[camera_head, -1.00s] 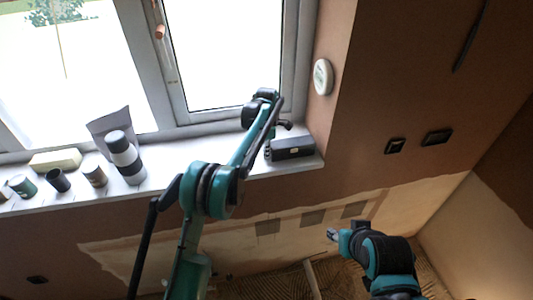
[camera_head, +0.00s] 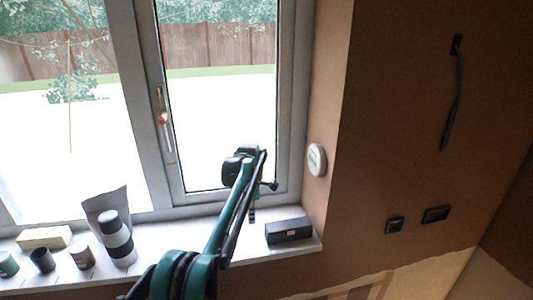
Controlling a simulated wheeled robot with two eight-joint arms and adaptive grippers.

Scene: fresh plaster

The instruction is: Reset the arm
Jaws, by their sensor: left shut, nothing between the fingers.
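My left arm rises from the bottom of the head view in front of the window sill. My left gripper (camera_head: 252,215) is at its far end, partly hidden by the arm's own links, and is shut with nothing in it. It shows in front of the sill, left of a black box (camera_head: 289,231); I cannot tell its height above the sill. My right arm and gripper are not in view.
On the white sill (camera_head: 190,224) stand a black-and-white cylinder (camera_head: 117,240), a grey bag (camera_head: 97,203), a pale yellow block (camera_head: 44,237) and several small cups. A window handle (camera_head: 163,118) is behind. A round white device (camera_head: 317,159) is on the brown wall (camera_head: 390,110).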

